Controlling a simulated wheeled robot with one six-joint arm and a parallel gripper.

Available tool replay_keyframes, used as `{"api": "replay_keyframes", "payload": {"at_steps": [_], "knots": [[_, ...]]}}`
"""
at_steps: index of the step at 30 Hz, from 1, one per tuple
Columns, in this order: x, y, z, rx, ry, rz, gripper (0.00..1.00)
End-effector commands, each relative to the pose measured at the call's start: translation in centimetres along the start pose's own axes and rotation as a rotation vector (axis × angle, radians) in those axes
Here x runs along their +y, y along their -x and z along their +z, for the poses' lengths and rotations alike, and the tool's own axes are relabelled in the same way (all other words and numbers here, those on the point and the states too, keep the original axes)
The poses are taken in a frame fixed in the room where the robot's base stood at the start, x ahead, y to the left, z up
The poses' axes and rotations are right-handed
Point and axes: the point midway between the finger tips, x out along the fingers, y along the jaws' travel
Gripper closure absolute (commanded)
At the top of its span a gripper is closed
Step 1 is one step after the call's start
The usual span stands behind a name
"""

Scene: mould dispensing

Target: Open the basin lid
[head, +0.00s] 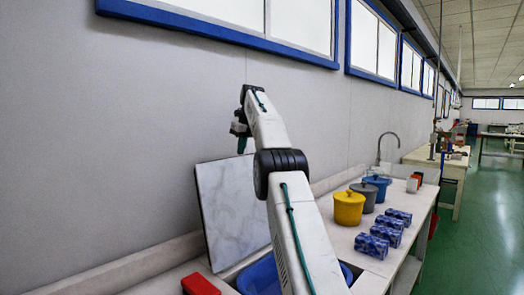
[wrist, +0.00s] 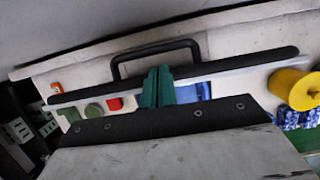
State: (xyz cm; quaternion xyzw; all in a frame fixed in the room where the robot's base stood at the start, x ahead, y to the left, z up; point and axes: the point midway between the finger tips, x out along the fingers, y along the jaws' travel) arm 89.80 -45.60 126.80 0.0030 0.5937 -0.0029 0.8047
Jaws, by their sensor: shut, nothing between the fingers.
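The basin lid (head: 232,205) is a white marbled panel with a dark edge. It stands raised and nearly upright in the head view, left of my arm. In the wrist view its long edge (wrist: 245,66) crosses the picture, with a black bar handle (wrist: 150,50) on it. The blue basin (head: 262,277) is uncovered below the lid, partly hidden by my arm; some blue also shows in the wrist view (wrist: 194,91). My gripper (head: 241,146) is above the lid's top edge. Its green fingers (wrist: 157,87) are shut and empty, overlapping the lid edge; contact cannot be told.
A yellow pot (head: 348,209), a grey pot (head: 363,198) and a blue pot (head: 377,187) stand on the counter right of my arm. Several blue patterned boxes (head: 371,246) line its front. A red box (head: 200,284) lies at lower left. The wall is close behind.

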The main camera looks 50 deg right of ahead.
Motion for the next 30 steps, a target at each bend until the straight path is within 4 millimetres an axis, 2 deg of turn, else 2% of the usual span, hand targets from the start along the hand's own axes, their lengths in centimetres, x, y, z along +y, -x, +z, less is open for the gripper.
{"api": "replay_keyframes", "payload": {"at_steps": [6, 17, 23, 30], "knots": [[0.0, 1.2, -0.2, -0.001, 0.000, -0.001, 1.00], [0.0, 1.7, -1.7, 0.000, -0.001, 0.000, 1.00], [0.1, 2.4, -3.8, -0.001, -0.001, -0.001, 1.00], [0.1, 3.5, -7.7, 0.000, -0.001, -0.001, 1.00]]}}
